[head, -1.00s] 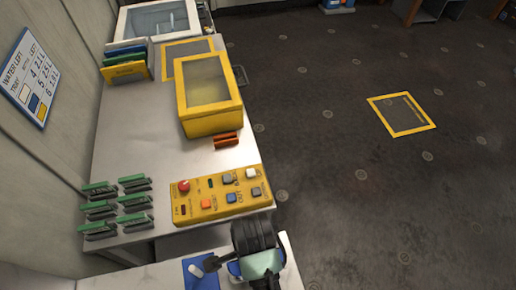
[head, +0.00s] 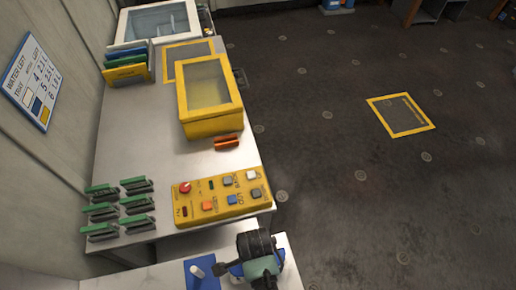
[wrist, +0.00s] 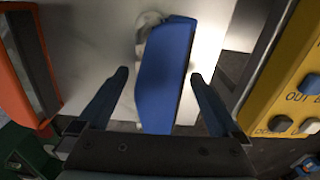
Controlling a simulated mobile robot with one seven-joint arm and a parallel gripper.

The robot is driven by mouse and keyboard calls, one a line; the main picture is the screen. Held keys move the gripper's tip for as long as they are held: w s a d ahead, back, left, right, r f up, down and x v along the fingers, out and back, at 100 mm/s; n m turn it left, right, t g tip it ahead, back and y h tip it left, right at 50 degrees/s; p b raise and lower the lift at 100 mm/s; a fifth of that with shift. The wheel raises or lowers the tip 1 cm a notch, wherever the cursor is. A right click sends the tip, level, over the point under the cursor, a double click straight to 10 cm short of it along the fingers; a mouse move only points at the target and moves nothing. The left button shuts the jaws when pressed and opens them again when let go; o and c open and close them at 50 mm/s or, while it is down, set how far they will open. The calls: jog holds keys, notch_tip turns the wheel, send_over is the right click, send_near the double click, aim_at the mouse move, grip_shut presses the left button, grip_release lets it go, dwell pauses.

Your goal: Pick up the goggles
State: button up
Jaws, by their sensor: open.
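A blue object (wrist: 165,95) with a pale, rounded part at its far left lies between my fingers in the wrist view; it looks like the goggles, though its full shape is not clear. My gripper (wrist: 158,74) is open, with one finger on each side of the blue object. A gap shows between each fingertip and the object. In the head view my arm's end is at the bottom centre, over the near white table, and I cannot make out the goggles there.
A yellow button panel (head: 222,196) lies close by; it also fills the right of the wrist view (wrist: 285,70). A blue mat (head: 203,283) with a white item is left of my arm. An orange-edged object (wrist: 25,65) is at wrist-view left. A yellow box (head: 210,122) stands farther back.

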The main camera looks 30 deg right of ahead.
jog(key=c, duration=1.4)
jog(key=shift+r, duration=0.1)
jog(key=shift+c, duration=0.2)
